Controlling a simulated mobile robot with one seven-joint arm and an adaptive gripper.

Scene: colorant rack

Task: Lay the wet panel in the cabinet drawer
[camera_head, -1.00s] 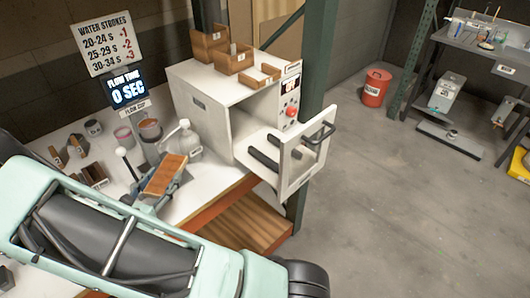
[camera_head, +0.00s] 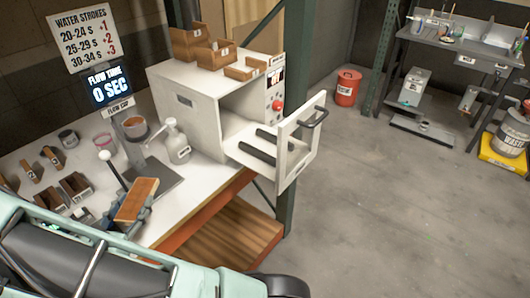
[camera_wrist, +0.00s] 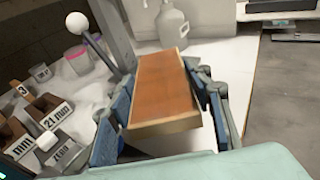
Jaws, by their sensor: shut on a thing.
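The panel (camera_head: 135,201) is a flat orange-brown board with pale wooden edges. In the wrist view the panel (camera_wrist: 164,88) lies between the blue fingers of my gripper (camera_wrist: 165,118), which is shut on its two long sides. In the head view my gripper (camera_head: 128,214) holds it over the front part of the white bench. The white cabinet (camera_head: 187,100) stands at the back right of the bench. Its drawer (camera_head: 293,150) is pulled out to the right, with two dark bars inside and a dark handle. The panel is left of the drawer and apart from it.
A white pump bottle (camera_head: 178,143) stands between the panel and the cabinet. A ball-topped lever (camera_head: 106,157), a copper-coloured cup (camera_head: 135,127) and small wooden holders (camera_head: 76,185) are close by. A green post (camera_head: 291,200) rises behind the drawer.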

